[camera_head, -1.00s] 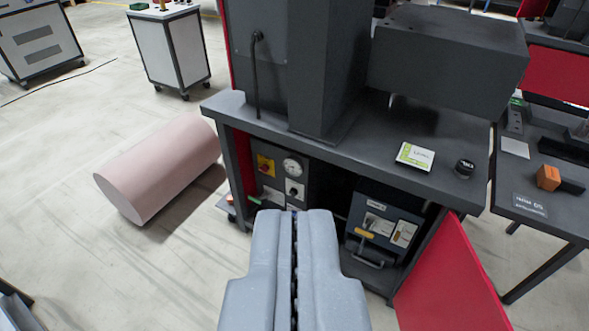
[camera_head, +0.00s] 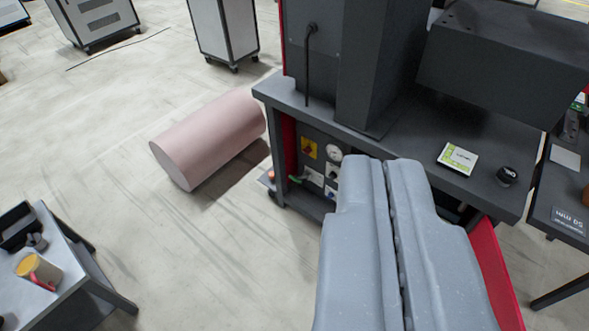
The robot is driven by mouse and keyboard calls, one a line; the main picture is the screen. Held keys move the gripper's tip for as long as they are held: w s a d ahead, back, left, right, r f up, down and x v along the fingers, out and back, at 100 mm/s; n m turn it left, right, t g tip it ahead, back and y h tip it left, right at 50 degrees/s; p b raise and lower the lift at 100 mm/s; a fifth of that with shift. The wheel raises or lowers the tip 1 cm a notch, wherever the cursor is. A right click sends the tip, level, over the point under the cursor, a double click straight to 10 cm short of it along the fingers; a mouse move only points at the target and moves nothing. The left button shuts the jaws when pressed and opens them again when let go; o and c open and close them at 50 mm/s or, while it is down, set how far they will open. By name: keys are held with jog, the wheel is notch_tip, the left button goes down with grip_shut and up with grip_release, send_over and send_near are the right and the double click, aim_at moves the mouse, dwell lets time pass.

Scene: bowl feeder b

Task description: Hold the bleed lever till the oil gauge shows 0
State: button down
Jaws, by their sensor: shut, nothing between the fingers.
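A small round white-faced gauge (camera_head: 334,152) sits on the panel inside the machine's open cabinet. Its needle and figures are too small to read. A green-tipped handle (camera_head: 313,176) sticks out at the panel's lower left; I cannot tell for sure whether it is the bleed lever. A red switch on a yellow plate (camera_head: 309,147) is left of the gauge. My gripper (camera_head: 383,166) is large in front, shut and empty, to the right of the gauge in the picture. It hides the cabinet's right part and part of the panel.
The machine's dark table (camera_head: 279,92) carries a green-and-white card (camera_head: 458,158) and a round black knob-like item (camera_head: 507,176). A pink cylinder (camera_head: 208,138) lies on the floor left of it. A side table (camera_head: 75,290) stands at lower left. The floor between is clear.

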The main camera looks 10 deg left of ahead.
notch_tip(320, 180, up, 8)
jog(key=p, duration=0.6)
jog(key=shift+r+p, duration=0.2)
jog(key=shift+p, duration=0.1)
